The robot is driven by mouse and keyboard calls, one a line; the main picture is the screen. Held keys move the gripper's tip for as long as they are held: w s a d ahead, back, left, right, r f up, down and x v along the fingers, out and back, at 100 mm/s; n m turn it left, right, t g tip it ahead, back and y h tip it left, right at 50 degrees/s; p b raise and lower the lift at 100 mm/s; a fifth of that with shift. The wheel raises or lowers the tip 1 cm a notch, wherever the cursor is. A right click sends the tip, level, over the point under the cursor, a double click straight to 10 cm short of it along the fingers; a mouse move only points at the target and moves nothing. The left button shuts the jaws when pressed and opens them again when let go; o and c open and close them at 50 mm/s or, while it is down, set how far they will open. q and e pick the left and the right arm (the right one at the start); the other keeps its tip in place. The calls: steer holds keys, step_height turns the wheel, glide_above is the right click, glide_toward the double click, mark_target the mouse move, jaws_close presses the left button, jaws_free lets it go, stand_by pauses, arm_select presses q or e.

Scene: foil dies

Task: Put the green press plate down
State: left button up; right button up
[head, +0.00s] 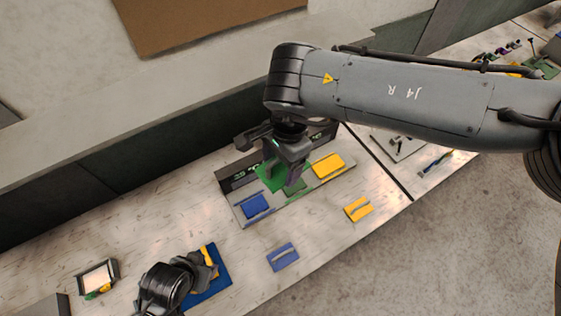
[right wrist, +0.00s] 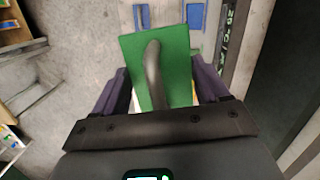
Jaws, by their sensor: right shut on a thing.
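My right gripper (head: 290,172) is shut on the green press plate (head: 268,177), above the middle of a grey tray (head: 244,222). In the right wrist view the green plate (right wrist: 180,48) shows as a flat rectangle with a curved dark grey handle (right wrist: 153,72) between the fingers (right wrist: 160,92). A green patch (head: 296,188) lies on the tray under the gripper, between a blue block (head: 255,206) and a yellow block (head: 328,166). The gap between plate and tray is hard to judge. My left gripper (head: 208,266) is over a blue mat (head: 218,276); its jaws are unclear.
A yellow plate (head: 358,208) and a blue plate (head: 282,257) with handles lie on the table in front of the tray. A dark labelled panel (head: 236,178) stands along the tray's back. A small framed box (head: 97,277) sits at far left.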

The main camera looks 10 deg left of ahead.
steer(key=shift+m, duration=0.6)
steer(key=d, duration=0.1)
steer(key=w+d, duration=0.1)
steer(key=d, duration=0.1)
steer(key=w+d, duration=0.1)
steer(key=shift+d+r, duration=0.25)
steer(key=shift+d, duration=0.05)
steer(key=s+d+f, duration=0.2)
steer(key=d+f, duration=0.1)
steer(key=d, duration=0.7)
steer(key=s+d+f, duration=0.2)
steer(key=s+d, duration=0.1)
steer(key=d, duration=0.7)
steer(key=shift+s+d+f, duration=0.25)
steer(key=shift+d+f, duration=0.05)
steer(key=shift+f, duration=0.1)
steer(key=shift+d, duration=0.1)
